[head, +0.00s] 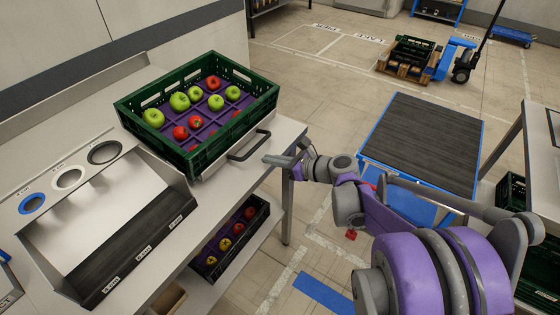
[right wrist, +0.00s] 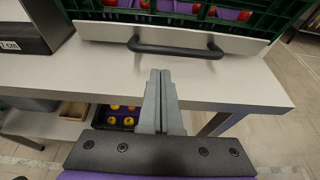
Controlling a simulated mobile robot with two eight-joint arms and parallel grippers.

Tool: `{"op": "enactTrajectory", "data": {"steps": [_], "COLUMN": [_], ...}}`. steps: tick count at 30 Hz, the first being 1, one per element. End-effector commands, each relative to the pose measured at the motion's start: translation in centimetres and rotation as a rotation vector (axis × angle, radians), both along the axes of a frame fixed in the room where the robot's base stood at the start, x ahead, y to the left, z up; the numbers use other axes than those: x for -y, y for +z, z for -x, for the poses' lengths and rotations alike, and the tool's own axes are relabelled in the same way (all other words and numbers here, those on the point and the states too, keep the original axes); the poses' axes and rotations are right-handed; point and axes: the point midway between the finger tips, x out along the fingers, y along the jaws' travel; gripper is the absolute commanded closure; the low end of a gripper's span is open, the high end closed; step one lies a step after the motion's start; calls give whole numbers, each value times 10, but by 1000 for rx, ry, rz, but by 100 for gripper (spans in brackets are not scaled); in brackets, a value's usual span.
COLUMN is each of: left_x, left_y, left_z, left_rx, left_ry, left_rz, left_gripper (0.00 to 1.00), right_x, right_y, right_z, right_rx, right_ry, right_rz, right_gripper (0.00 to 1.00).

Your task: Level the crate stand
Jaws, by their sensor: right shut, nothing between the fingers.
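A green crate (head: 200,106) with red and green apples in a purple tray rests on the grey crate stand (head: 222,166) on the worktable. The stand has a black bar handle (head: 249,145) on its near side. The handle also shows in the right wrist view (right wrist: 176,49), in front of the stand's pale plate (right wrist: 105,33). I cannot tell the stand's exact tilt. My right gripper (head: 283,160) is shut and empty, just short of the handle and apart from it. Its closed fingers point at the handle in the right wrist view (right wrist: 160,78). My left gripper is out of view.
The worktable (head: 215,205) carries a sloped bin unit (head: 130,245) with ringed holes at the left. A dark crate of fruit (head: 232,238) sits on the shelf below. A blue-edged conveyor (head: 422,145) stands to the right. A pallet jack (head: 455,60) is at the back.

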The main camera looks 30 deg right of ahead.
Motion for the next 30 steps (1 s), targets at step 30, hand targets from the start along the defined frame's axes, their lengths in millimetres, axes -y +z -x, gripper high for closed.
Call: {"op": "enactTrajectory", "data": {"steps": [30], "left_x": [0], "left_y": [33], "left_z": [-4], "left_rx": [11], "left_ry": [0], "left_rz": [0], "left_gripper": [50], "right_x": [-17], "right_y": [20], "right_z": [-41], "right_rx": [-95], "right_ry": [2], "right_rz": [41], "right_gripper": [100]}}
